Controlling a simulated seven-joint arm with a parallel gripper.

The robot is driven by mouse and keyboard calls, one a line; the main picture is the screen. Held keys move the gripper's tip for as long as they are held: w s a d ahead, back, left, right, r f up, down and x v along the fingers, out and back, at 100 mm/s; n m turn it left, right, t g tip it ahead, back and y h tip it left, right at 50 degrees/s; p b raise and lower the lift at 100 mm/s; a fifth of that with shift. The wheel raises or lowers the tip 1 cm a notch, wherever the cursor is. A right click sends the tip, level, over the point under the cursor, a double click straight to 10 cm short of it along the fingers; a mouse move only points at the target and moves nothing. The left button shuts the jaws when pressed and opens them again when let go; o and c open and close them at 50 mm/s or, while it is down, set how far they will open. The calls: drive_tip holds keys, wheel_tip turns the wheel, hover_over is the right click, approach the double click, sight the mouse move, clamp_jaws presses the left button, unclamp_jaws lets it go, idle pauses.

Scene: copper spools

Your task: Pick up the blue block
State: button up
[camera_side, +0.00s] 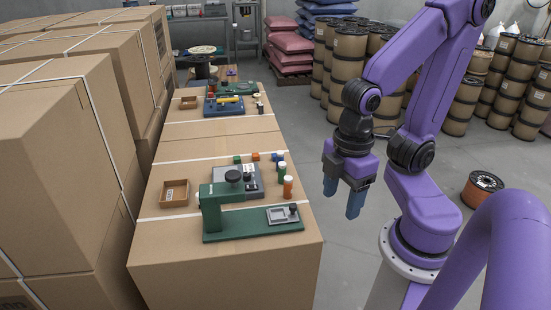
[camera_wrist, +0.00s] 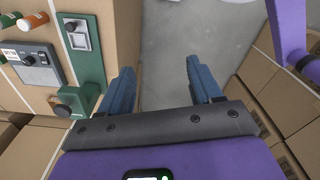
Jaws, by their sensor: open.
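A small blue block (camera_side: 274,157) sits on the cardboard-box worktop, behind the green-capped bottle and to the right of an orange block (camera_side: 255,156) and a green block (camera_side: 237,159). The bottle's top may cover a little of it. I cannot make it out in the wrist view. My gripper (camera_side: 342,198) hangs in the air to the right of the worktop, fingers pointing down, apart from the block. In the wrist view its blue fingers (camera_wrist: 163,75) are spread with nothing between them.
A small open brown tray (camera_side: 175,194) lies to the left. Tall cartons (camera_side: 60,150) line the left side. Floor is clear beneath my gripper.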

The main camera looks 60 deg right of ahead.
drive_tip(key=w+f+m+g+y, duration=0.2)
drive_tip(key=w+m+g, duration=0.1)
drive_tip(key=w+m, duration=1.05)
drive_tip(key=w+d+f+m+t+y, duration=0.1)
drive_tip(key=w+d+f+m+y, duration=0.15)
drive_tip(key=w+d+m, duration=0.3)
drive_tip(key=w+d+f+m+y, duration=0.2)
drive_tip(key=w+d+m+y, duration=0.15)
drive_tip(key=w, duration=0.35)
drive_tip(key=w+d+f+m+t+y, duration=0.1)
drive_tip(key=w+d+f+m+t, duration=0.2)
drive_tip(key=d+m, duration=0.5)
drive_tip(key=w+d+f+m+t, duration=0.2)
drive_tip(key=d+f+m+t, duration=0.15)
drive_tip(key=d, duration=0.85)
drive_tip(key=s+d+f+m+t+h, duration=0.1)
drive_tip(key=s+d+f+m+t, duration=0.15)
drive_tip(key=d, duration=0.25)
drive_tip(key=s+d+f+m+t, duration=0.1)
drive_tip(key=d+f+m, duration=0.15)
drive_tip(key=d, duration=0.35)
drive_tip(key=s+d+f+m+t+h, duration=0.1)
drive_tip(key=d+m+t, duration=0.15)
drive_tip(key=d, duration=0.25)
drive_tip(key=x, duration=1.1)
drive_tip(key=shift+w+d+f, duration=0.1)
drive_tip(key=shift+w+f, duration=0.2)
drive_tip(key=shift+f, duration=0.05)
drive_tip(key=shift+x, duration=2.65)
